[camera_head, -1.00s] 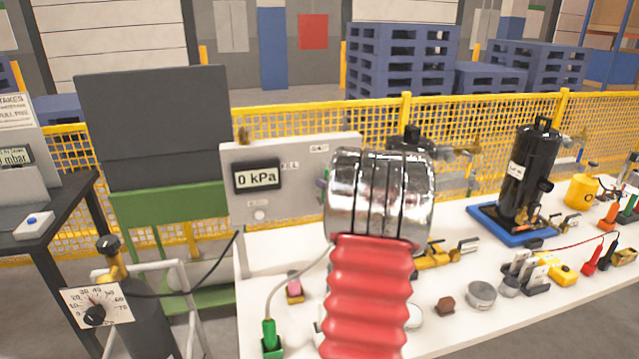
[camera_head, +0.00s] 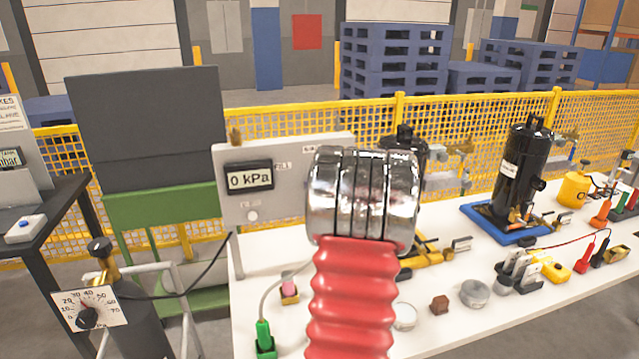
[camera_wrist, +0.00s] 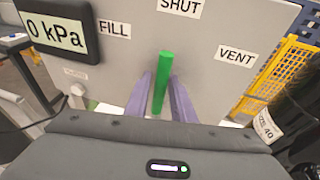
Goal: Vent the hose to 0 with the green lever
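The green lever (camera_wrist: 160,82) stands upright on the grey panel (camera_wrist: 215,85) in the wrist view, pointing to the SHUT label (camera_wrist: 181,6). The FILL label (camera_wrist: 114,29) is left of it and the VENT label (camera_wrist: 235,55) right. The panel display (camera_wrist: 57,37) reads 0 kPa, also in the head view (camera_head: 249,178). My gripper (camera_wrist: 163,80) has its two purple fingers on either side of the lever, seemingly with small gaps. In the head view my red and chrome arm hides the lever and fingers.
The white table (camera_head: 460,325) holds a black tank (camera_head: 515,170) on a blue tray, a green plug (camera_head: 264,338) and several small parts. A gas cylinder (camera_head: 140,325) with a dial stands at left. A yellow mesh fence (camera_head: 465,130) runs behind.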

